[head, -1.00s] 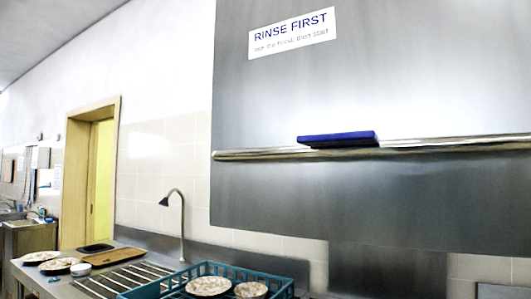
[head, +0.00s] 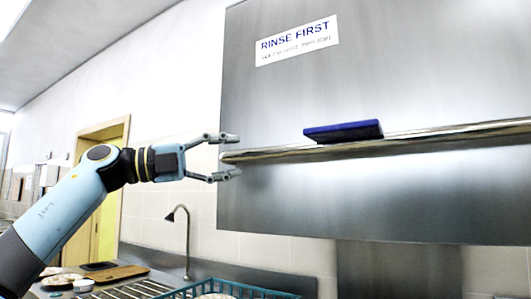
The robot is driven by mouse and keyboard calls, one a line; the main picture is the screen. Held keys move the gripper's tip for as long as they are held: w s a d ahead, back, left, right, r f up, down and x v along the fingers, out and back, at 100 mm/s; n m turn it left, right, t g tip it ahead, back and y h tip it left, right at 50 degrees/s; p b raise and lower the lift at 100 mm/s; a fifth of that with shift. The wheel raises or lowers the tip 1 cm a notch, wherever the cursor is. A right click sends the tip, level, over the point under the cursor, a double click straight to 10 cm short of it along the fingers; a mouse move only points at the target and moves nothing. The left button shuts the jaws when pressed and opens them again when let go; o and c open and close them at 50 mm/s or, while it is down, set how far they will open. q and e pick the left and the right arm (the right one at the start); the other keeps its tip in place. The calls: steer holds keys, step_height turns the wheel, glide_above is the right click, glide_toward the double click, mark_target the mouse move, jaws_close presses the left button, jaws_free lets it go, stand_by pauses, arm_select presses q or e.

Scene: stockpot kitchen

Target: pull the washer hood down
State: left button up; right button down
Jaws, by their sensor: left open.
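The washer hood (head: 300,200) is a large grey steel panel, raised, filling the right half of the head view. A long round steel bar handle (head: 440,138) runs across it, with a blue block-like grip (head: 343,131) on the bar. My left gripper (head: 232,156) is open at the bar's left end. One finger shows above the bar and one below it, with the bar's tip between or just behind them; I cannot tell if they touch. My right gripper is not in view.
A label reading "RINSE FIRST" (head: 297,42) is on the hood's upper left. Below are a teal dish rack (head: 225,287), a thin curved faucet (head: 187,240) and a counter with a brown tray (head: 118,273). A doorway (head: 106,238) stands behind my left arm.

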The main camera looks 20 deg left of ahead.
mark_target(257, 155)
arm_select(q)
steer(key=p+x, duration=0.2)
steer(key=x, duration=0.5)
steer(key=shift+w+d, duration=0.15)
steer(key=shift+d, duration=0.25)
jaws_close()
steer(key=shift+f, duration=0.1)
